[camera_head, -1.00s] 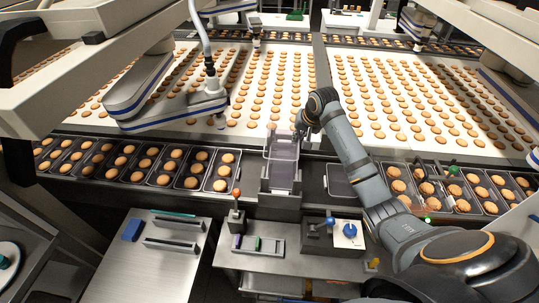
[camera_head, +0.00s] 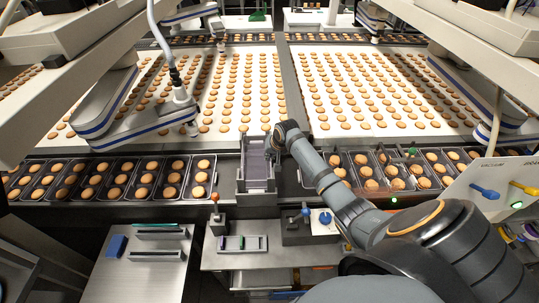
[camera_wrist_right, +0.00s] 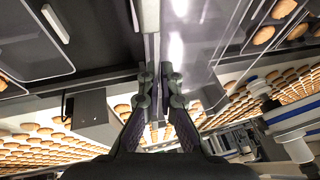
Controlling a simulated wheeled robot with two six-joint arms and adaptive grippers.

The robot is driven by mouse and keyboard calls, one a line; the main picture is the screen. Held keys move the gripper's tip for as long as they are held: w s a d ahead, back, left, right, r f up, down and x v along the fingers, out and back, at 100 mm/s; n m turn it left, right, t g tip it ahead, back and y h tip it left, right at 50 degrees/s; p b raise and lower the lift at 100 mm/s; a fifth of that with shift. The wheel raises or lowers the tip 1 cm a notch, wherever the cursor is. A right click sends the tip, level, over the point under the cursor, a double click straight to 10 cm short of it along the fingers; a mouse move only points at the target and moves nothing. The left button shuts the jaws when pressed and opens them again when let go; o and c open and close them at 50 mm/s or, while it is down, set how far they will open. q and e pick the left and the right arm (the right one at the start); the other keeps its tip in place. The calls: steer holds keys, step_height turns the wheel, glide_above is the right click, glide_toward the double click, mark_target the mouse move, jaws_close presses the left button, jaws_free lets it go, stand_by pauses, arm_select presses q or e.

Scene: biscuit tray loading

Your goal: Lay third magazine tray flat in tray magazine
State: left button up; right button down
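The tray magazine (camera_head: 242,181) is a grey upright-sided holder at the front edge of the conveyor, near the middle of the head view. A clear tray (camera_head: 256,158) shows at it, its far end between the magazine's sides. Whether it lies fully flat, and how many trays lie beneath, cannot be told. My right gripper (camera_head: 277,137) is at the tray's far right side. In the right wrist view its fingers (camera_wrist_right: 159,85) are close together on a thin upright edge of the clear tray (camera_wrist_right: 196,48); the exact contact is partly hidden. My left gripper is out of view.
Filled biscuit trays (camera_head: 120,178) line the conveyor left of the magazine, with more trays (camera_head: 370,170) to the right behind my right arm. A lever panel (camera_head: 308,228) and a small slotted block (camera_head: 242,243) stand in front. Overhead machine arms (camera_head: 110,105) hang at the left.

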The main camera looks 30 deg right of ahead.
steer(key=shift+w+f, duration=0.1)
steer(key=shift+f, duration=0.55)
steer(key=c, duration=1.5)
jaws_free()
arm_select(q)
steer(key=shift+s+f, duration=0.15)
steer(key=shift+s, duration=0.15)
arm_select(e)
steer(key=shift+r, duration=0.1)
arm_select(q)
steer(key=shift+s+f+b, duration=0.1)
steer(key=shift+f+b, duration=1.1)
steer(key=shift+b, duration=0.1)
arm_select(e)
steer(key=shift+w+v, duration=0.15)
steer(key=shift+v, duration=3.1)
steer(key=shift+w+v, duration=0.15)
steer(key=shift+v, duration=3.05)
steer(key=shift+r, duration=0.15)
